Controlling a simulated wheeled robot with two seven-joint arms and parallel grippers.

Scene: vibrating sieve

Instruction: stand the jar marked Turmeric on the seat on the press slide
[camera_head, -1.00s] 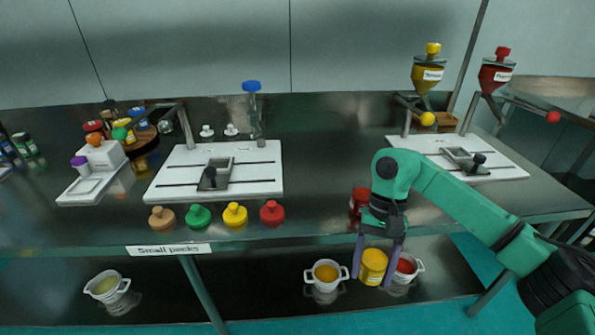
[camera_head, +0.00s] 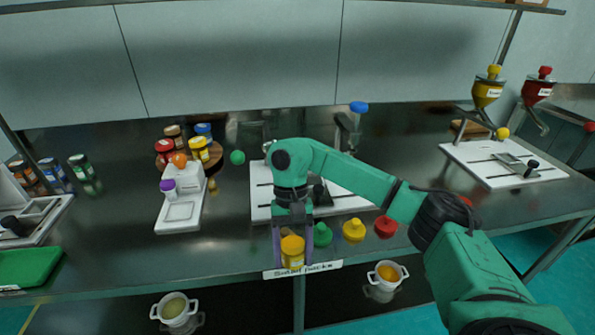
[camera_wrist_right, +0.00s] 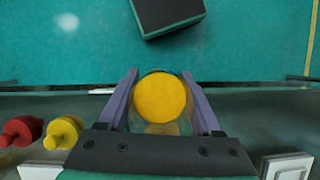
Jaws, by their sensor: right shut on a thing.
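My right gripper (camera_head: 292,250) hangs above the table's front edge, shut on a yellow jar (camera_head: 292,251). Its purple fingers are on either side of the jar. In the right wrist view the jar's round yellow top (camera_wrist_right: 160,97) sits between the fingertips; no Turmeric label is readable. A white press-like unit with a purple knob (camera_head: 168,187) stands to the left of the gripper, with a flat plate (camera_head: 179,212) in front that looks empty. I cannot tell for certain which part is the press slide. My left gripper is not in view.
A round wooden stand (camera_head: 213,160) with several jars is behind the white unit. Green, yellow (camera_head: 353,230) and red (camera_head: 385,226) knobbed pieces stand right of the gripper. My arm partly covers a white slotted board (camera_head: 262,205). A green slab (camera_head: 25,268) lies front left.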

